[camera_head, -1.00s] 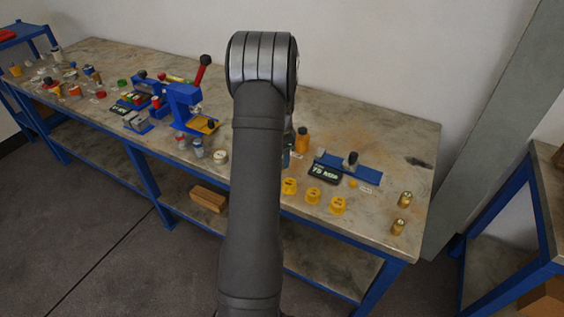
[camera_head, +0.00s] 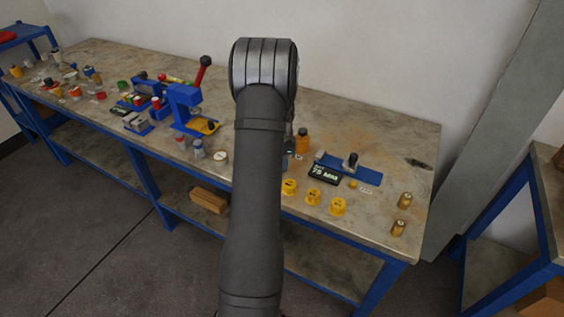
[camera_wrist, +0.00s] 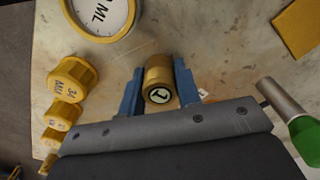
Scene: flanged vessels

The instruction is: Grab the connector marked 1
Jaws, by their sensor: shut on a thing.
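The connector marked 1 (camera_wrist: 158,82) is a brass-coloured cylinder with a round pale label on its end, in the middle of the wrist view. My gripper (camera_wrist: 158,86) has one blue finger on each side of it and is shut on it. In the head view my own arm hides the gripper and this connector. Two other brass cylinders stand at the right end of the bench in the head view, one farther back (camera_head: 404,200) and one nearer the front edge (camera_head: 398,228); their marks are too small to read.
Yellow caps (camera_head: 313,196) stand in a row near the bench's front edge; they also show at left in the wrist view (camera_wrist: 72,80). A round dial (camera_wrist: 100,14) is close by. A green-ended metal piece (camera_wrist: 295,122) lies at right.

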